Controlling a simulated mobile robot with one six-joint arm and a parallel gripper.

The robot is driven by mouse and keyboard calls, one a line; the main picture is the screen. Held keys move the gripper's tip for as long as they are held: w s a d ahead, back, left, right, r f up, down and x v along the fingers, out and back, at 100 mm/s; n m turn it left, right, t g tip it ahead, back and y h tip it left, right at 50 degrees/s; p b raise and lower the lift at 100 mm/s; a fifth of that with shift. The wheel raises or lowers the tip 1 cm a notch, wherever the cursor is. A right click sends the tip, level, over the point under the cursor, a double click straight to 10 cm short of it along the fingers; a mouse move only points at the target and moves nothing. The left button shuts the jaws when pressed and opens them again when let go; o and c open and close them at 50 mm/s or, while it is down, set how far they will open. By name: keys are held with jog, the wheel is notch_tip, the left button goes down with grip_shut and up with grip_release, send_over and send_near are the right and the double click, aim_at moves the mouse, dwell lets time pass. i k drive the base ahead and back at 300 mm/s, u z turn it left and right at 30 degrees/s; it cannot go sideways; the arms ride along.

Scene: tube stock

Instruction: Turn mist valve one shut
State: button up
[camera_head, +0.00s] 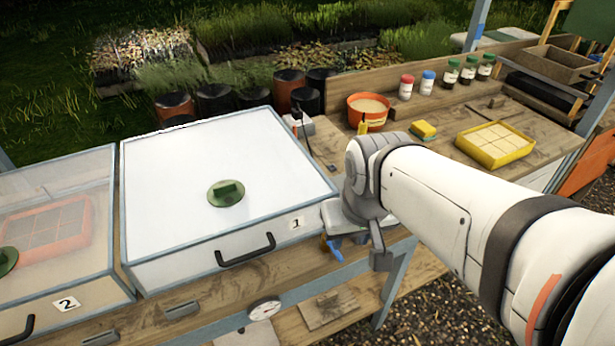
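A small blue lever (335,250) shows at the front edge of the bench, just right of the box marked 1; it looks like mist valve one, but no label shows on it. Its body is mostly hidden behind my gripper. My gripper (362,250) is right beside the lever, pointing down at the bench edge. One grey finger shows to the right of the lever; the other cannot be made out clearly. I cannot tell whether the gripper touches the lever.
The white-lidded box (160,160) marked 1 has a green round knob (227,192) and a black handle (246,252). A box marked 2 (65,304) stands left. A round gauge (264,309) sits on the front edge. An orange pot (368,112) and yellow tray (496,146) stand behind my arm.

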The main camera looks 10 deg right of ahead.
aim_at(336, 252)
jog(key=u, duration=0.05)
jog(key=k, duration=1.2)
jog(key=u, duration=0.35)
jog(key=i, duration=0.5)
